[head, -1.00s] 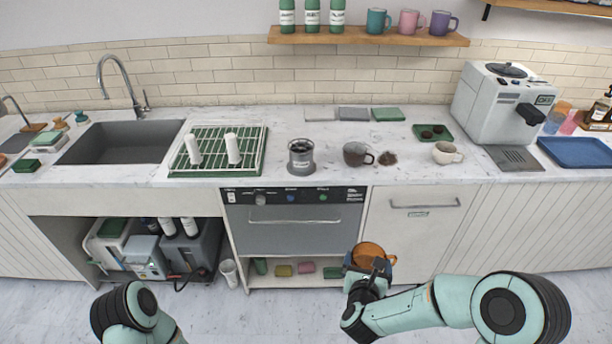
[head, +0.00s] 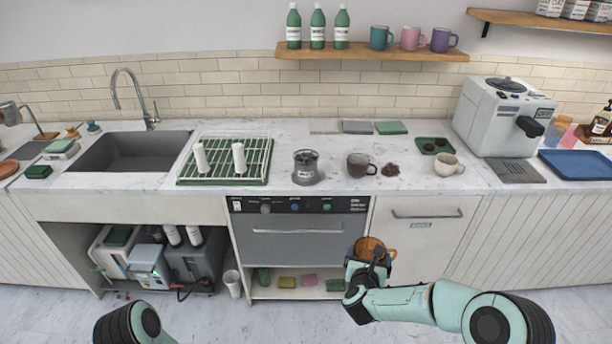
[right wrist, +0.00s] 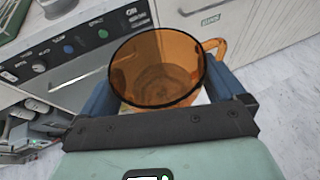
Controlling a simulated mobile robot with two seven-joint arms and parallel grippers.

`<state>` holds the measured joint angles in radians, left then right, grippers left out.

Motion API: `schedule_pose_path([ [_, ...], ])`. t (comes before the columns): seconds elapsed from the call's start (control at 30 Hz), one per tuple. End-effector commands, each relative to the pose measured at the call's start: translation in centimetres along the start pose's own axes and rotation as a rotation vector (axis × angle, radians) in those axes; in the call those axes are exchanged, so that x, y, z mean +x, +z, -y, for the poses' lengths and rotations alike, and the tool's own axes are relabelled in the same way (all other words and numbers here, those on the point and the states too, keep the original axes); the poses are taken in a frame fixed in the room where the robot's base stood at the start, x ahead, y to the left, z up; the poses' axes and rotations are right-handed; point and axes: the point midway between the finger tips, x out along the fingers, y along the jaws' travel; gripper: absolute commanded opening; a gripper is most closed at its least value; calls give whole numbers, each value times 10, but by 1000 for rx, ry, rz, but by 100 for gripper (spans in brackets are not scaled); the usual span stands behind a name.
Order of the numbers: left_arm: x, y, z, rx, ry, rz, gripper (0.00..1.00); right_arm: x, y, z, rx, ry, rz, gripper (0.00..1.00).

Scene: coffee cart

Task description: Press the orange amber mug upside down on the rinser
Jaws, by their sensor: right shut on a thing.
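The orange amber mug (head: 372,246) is see-through and held in my right gripper (head: 366,266), in front of the cabinets and below the counter edge. The right wrist view shows the mug (right wrist: 157,68) between the blue fingers of the right gripper (right wrist: 165,95). Its open mouth faces up towards that camera, and its handle points right. A grey round container with a dark top (head: 306,167) stands on the counter; its label is too small to read. I cannot tell for certain whether it is the rinser. My left gripper is out of view; only part of its arm shows at bottom left.
A green drying rack (head: 265,172) with two white cylinders stands left of the grey container. A dark mug (head: 360,164) and a cream mug (head: 446,165) stand to its right. The sink (head: 130,152) is further left. The counter's front edge lies beyond the held mug.

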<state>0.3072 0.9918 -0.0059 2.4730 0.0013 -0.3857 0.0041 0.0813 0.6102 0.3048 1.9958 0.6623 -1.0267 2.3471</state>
Motion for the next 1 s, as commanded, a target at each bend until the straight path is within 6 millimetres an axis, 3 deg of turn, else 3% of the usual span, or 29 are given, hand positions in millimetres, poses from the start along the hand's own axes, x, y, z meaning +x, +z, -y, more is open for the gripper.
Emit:
schedule_pose_path([
  [0.47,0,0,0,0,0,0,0,8,5,-4,-29,-12,3,61],
  [0.8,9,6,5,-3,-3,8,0,8,3,-4,-430,-177,1,61],
  [1.0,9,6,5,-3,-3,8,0,8,5,-3,-486,-203,0,61],
])
